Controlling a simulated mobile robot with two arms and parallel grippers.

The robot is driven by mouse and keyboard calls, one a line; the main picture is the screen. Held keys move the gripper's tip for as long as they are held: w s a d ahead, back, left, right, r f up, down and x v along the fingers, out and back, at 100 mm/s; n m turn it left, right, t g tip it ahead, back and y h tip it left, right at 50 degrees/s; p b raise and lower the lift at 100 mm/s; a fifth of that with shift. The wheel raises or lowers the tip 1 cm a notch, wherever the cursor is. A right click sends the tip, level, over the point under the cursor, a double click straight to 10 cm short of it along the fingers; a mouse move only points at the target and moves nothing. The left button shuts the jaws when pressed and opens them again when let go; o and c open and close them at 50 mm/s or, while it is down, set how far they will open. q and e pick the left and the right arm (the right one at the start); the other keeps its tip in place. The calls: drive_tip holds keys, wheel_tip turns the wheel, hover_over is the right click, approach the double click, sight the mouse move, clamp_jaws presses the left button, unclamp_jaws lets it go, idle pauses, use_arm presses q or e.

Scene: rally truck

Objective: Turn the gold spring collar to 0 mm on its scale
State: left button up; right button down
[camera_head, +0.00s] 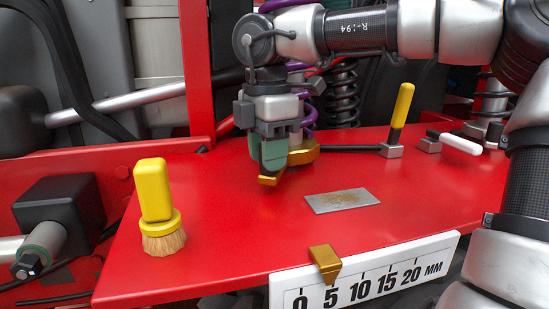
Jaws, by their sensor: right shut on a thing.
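The gold spring collar (304,154) sits at the foot of a purple coil spring (308,112), above the red panel. My right gripper (268,160) comes down from above with green fingers, shut on the collar at its left side. The fingers hide part of the collar, and a gold tab (268,181) shows at their tips. The white scale (366,279) at the front edge is marked 0, 5, 10, 15, 20 MM. A gold pointer (325,258) hangs over it, with its lower end at about the 5. My left gripper is not in view.
A yellow-handled brush (154,200) stands on the red panel (235,222) at the left. A yellow-handled tool (402,105) and a white-handled tool (460,143) are at the back right. A grey plate (342,201) lies mid-panel. The front middle is clear.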

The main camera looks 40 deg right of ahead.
drive_tip(key=w, duration=0.1)
drive_tip(key=w+m, duration=0.1)
drive_tip(key=w+a+r+m, duration=0.1)
drive_tip(key=shift+p, duration=0.4)
drive_tip(key=shift+w+a+m+p, duration=0.2)
drive_tip(key=shift+w+m, duration=0.25)
drive_tip(key=shift+w+a+m+p, duration=0.15)
drive_tip(key=shift+w+m, duration=0.3)
drive_tip(key=c, duration=1)
unclamp_jaws()
drive_tip(key=shift+o, duration=1.1)
drive_tip(key=shift+f, duration=0.2)
